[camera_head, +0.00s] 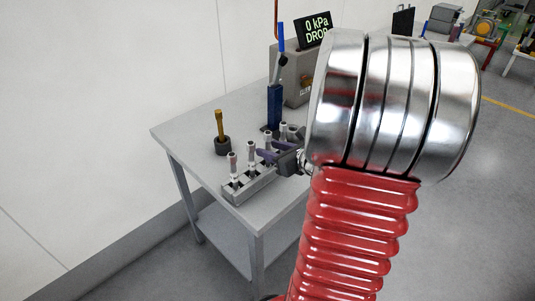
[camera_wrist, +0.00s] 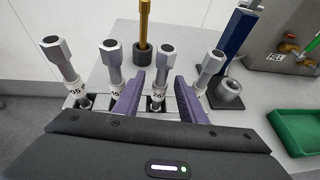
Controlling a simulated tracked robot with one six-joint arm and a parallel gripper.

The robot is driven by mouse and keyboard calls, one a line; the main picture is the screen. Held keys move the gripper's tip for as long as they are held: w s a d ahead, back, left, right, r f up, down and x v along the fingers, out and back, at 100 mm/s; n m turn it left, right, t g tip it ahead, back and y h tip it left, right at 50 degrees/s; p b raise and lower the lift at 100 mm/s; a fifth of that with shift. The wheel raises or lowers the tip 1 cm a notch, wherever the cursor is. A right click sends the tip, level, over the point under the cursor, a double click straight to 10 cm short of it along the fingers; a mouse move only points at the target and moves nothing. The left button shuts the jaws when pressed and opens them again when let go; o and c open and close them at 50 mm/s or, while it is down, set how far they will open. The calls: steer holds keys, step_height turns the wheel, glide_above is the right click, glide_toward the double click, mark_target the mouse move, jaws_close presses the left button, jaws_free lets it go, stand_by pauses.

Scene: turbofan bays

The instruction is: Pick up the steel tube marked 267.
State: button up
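Several steel tubes with hex tops stand upright in a row in a grey rack (camera_head: 262,187). The tube whose label reads "26" with the last part hard to read (camera_wrist: 159,86) is third from the left in the wrist view. My gripper (camera_wrist: 160,79) is open, with one purple finger on each side of this tube. A narrow gap seems to show beside each finger, so contact cannot be confirmed. In the head view my gripper (camera_head: 261,150) reaches the row from the right. The palm hides the tube's lower end in the wrist view.
Neighbouring tubes (camera_wrist: 113,62) and (camera_wrist: 209,68) stand close outside the fingers. A brass-coloured rod in a dark round base (camera_head: 222,146) and a blue lever tool (camera_head: 275,103) stand behind on the grey table (camera_head: 185,120). A green tray (camera_wrist: 298,128) lies at the right.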

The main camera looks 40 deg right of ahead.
steer(key=shift+w+f, duration=0.1)
steer(key=shift+w, duration=0.15)
steer(key=shift+x, duration=2.65)
steer(key=shift+c, duration=0.5)
jaws_close()
steer(key=shift+d, duration=0.1)
